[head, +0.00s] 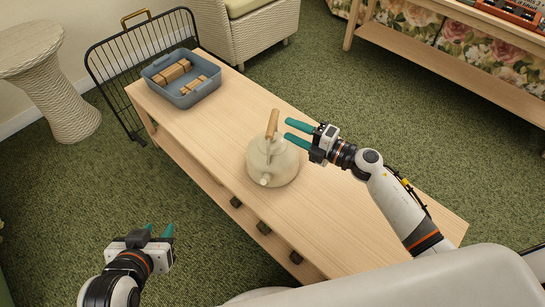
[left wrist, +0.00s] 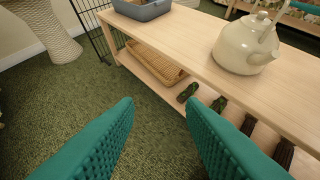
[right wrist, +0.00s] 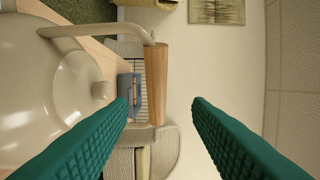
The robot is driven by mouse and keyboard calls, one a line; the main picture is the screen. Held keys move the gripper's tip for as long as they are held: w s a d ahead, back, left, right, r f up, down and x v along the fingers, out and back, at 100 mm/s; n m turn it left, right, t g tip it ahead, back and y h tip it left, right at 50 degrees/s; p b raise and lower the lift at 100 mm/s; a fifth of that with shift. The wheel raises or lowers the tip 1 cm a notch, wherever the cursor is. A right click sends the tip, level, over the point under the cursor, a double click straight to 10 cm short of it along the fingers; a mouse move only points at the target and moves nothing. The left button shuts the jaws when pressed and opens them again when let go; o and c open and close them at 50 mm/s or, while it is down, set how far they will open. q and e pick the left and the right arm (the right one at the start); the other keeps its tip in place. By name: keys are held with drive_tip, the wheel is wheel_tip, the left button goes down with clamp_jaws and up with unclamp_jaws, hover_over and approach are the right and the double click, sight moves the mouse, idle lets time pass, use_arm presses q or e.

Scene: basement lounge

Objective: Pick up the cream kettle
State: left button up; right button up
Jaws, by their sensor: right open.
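The cream kettle (head: 272,163) stands upright on the wooden table (head: 330,200), its wooden handle (head: 272,124) raised above the lid. It also shows in the left wrist view (left wrist: 243,45). My right gripper (head: 286,131) is open just to the right of the handle, with its fingers pointing toward it. In the right wrist view the wooden handle grip (right wrist: 156,82) appears between the open teal fingers (right wrist: 160,108), ahead of them and nearer the left finger. My left gripper (head: 160,231) is open and empty, low over the floor in front of the table, apart from the kettle.
A blue-grey bin (head: 182,88) with wooden blocks stands at the table's far left end. A black wire rack (head: 110,70) stands behind that end. A wicker tray (left wrist: 155,65) and several dark objects lie on the lower shelf. The tabletop right of the kettle is clear.

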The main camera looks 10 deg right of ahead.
sight(273, 121)
drive_tip(key=shift+w+a, duration=0.5)
drive_tip(key=x, duration=0.2)
drive_tip(key=b+x, duration=0.1)
drive_tip(key=x, duration=0.1)
drive_tip(key=shift+s+a+f, duration=0.15)
drive_tip(key=shift+a+f, duration=0.1)
drive_tip(key=shift+a, duration=0.05)
drive_tip(key=shift+w+a, duration=0.35)
drive_tip(key=shift+w, duration=0.05)
use_arm(q)
drive_tip(key=w+r+t, duration=0.1)
drive_tip(key=w+d+r+t, duration=0.1)
drive_tip(key=w+r+t+h, duration=0.1)
drive_tip(key=shift+w+d+r+t, duration=0.25)
drive_tip(key=shift+d+r+t, duration=0.05)
drive_tip(key=shift+r, duration=0.1)
use_arm(e)
clamp_jaws()
drive_tip(key=shift+r, duration=0.15)
